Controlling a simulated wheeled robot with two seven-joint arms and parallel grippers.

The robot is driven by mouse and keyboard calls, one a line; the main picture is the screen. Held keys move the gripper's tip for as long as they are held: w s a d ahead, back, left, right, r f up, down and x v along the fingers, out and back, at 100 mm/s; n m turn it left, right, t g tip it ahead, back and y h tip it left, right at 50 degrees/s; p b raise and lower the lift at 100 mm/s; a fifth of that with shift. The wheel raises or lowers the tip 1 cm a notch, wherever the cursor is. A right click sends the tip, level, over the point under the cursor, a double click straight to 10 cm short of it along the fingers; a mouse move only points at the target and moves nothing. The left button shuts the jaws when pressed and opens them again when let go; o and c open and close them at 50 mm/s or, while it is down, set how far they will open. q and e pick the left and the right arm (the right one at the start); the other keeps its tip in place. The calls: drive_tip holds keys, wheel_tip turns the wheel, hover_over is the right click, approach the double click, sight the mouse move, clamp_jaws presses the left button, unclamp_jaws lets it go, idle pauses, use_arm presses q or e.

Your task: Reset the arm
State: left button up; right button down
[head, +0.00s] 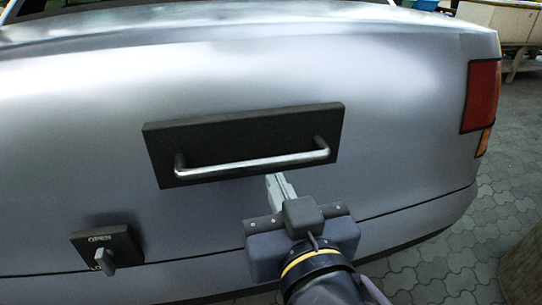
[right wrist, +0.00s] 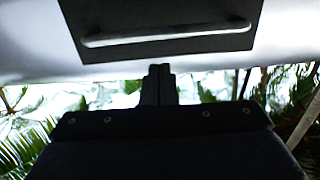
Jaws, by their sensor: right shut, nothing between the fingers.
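My right gripper (head: 279,182) comes in from the lower right in the head view. Its fingers are together with nothing between them, and their tips are just below the metal bar handle (head: 252,160). The handle is fixed on a dark rectangular plate (head: 230,132) on the car's silver trunk (head: 400,110). In the right wrist view the shut fingers (right wrist: 160,70) point up toward the plate (right wrist: 160,15) and the bar handle (right wrist: 165,34), with a gap between in the picture. I cannot tell whether the fingertips touch the trunk. My left gripper does not show.
A knob on a small dark plate marked OPEN (head: 107,246) is at the lower left of the trunk. A red tail light (head: 481,95) is at the right. Paved ground (head: 510,190) lies beyond the car, with a pale piece of furniture (head: 500,20) at the back right.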

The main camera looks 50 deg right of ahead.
drive_tip(key=shift+s+a+f, duration=0.45)
drive_tip(key=shift+s+a, duration=0.05)
drive_tip(key=shift+s, duration=0.1)
drive_tip(key=shift+s+a+f, duration=0.4)
drive_tip(key=shift+s+a, duration=0.05)
drive_tip(key=shift+s, duration=0.15)
drive_tip(key=w+a+f+n+g+y+p, duration=0.1)
drive_tip(key=w+a+f+n+g+y, duration=0.15)
drive_tip(key=f+y, duration=0.3)
drive_tip(key=w+a+f+n+g+y+p, duration=0.1)
drive_tip(key=w+f+n+g+y, duration=0.2)
drive_tip(key=f, duration=0.4)
drive_tip(key=w+a+f+n+g+y+p, duration=0.1)
drive_tip(key=w+f+g+y, duration=0.1)
drive_tip(key=w+f+y, duration=0.35)
wheel_tip(320, 180, up, 36)
drive_tip(key=s+y+p, duration=0.1)
drive_tip(key=p, duration=3.6)
drive_tip(key=shift+s+a+r+g+p, duration=0.2)
drive_tip(key=shift+a+g+p, duration=0.1)
drive_tip(key=shift+g, duration=0.05)
